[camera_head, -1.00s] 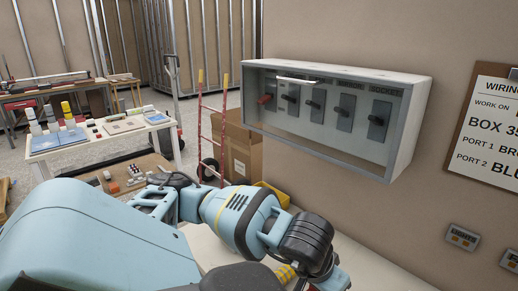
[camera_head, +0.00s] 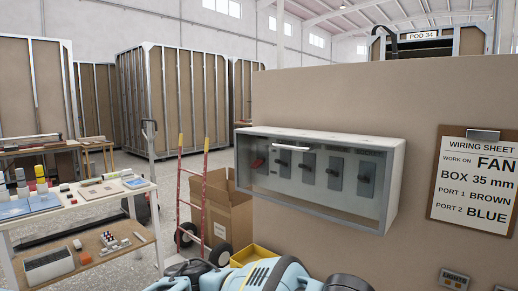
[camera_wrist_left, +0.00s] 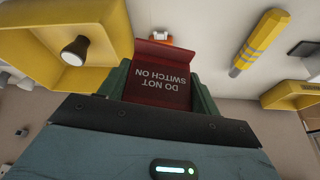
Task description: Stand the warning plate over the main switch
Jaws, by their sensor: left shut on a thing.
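The red warning plate (camera_wrist_left: 161,92) shows in the left wrist view with "DO NOT SWITCH ON" upside down and a bent top edge. My left gripper (camera_wrist_left: 160,101) is shut on it, its green fingers on either side. In the head view, the grey switch box (camera_head: 398,165) hangs on the wall with a row of switches behind a clear front. The leftmost switch (camera_head: 257,163) has a red handle; the others are dark. Only my arm's upper links show at the bottom of the head view. My right gripper is out of view.
A wiring sheet (camera_head: 480,175) hangs right of the box. A cardboard box (camera_head: 228,205), a red hand truck (camera_head: 204,190) and a worktable (camera_head: 100,190) stand to the left. The wrist view shows yellow bins (camera_wrist_left: 112,22) and a yellow-handled tool (camera_wrist_left: 260,43) on a pale surface.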

